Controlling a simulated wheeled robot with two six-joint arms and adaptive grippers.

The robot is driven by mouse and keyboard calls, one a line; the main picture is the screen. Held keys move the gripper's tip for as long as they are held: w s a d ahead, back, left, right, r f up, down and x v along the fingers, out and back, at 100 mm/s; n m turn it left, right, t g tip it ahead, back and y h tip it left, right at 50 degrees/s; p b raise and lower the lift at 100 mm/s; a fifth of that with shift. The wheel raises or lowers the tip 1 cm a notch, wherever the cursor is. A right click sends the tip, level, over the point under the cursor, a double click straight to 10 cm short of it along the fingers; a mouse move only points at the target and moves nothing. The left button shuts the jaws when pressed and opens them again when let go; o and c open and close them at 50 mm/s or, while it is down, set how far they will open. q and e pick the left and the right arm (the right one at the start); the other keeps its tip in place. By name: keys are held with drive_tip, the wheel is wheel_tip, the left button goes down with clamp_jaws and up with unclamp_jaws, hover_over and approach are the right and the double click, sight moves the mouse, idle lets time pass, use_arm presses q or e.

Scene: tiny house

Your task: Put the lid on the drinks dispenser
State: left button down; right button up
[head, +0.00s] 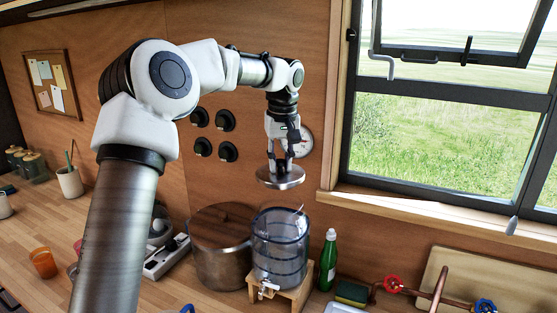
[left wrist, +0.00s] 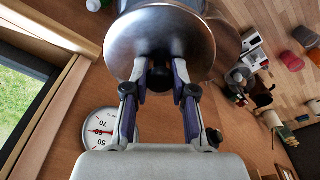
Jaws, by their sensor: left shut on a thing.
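The lid (head: 281,178) is a round, shiny metal disc held level in the air. My left gripper (head: 280,158) is shut on the knob on top of it. In the left wrist view the lid (left wrist: 160,25) fills the top middle, with the fingers (left wrist: 160,85) closed around its dark knob. The drinks dispenser (head: 279,245) is a clear ribbed cylinder with a metal tap, on a wooden stand (head: 292,298). Its top is open, and a thin utensil sticks up at its rim. The lid hangs above the dispenser with a clear gap between them. My right gripper does not show.
A large pot with a wooden lid (head: 222,226) stands close left of the dispenser. A green bottle (head: 327,260) stands close on its right, with a sponge (head: 352,293) and copper pipes beyond. A round gauge (head: 301,142) and several dark knobs are on the wall behind.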

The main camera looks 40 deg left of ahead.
sight(281, 174)
use_arm(q)
drive_tip(key=shift+s+d+f+b, duration=0.45)
drive_tip(key=shift+d+f+b, duration=0.25)
drive_tip(key=shift+b, duration=0.2)
drive_tip(key=f+b, duration=0.1)
drive_tip(key=f, duration=0.1)
drive_tip(key=a+f+b, duration=0.1)
drive_tip(key=f, duration=0.1)
drive_tip(key=shift+w+b, duration=0.35)
drive_tip(key=shift+w, duration=0.05)
drive_tip(key=shift+f, duration=0.1)
drive_tip(key=shift+s+d, duration=0.2)
drive_tip(key=shift+d, duration=0.05)
drive_tip(key=shift+w+a, duration=0.1)
drive_tip(key=shift+a, duration=0.05)
drive_tip(key=shift+d+r, duration=0.2)
drive_tip(key=shift+r, duration=0.05)
drive_tip(key=shift+f, duration=0.1)
drive_tip(key=shift+a+p, duration=0.1)
drive_tip(key=shift+p, duration=0.4)
drive_tip(key=shift+f, duration=0.9)
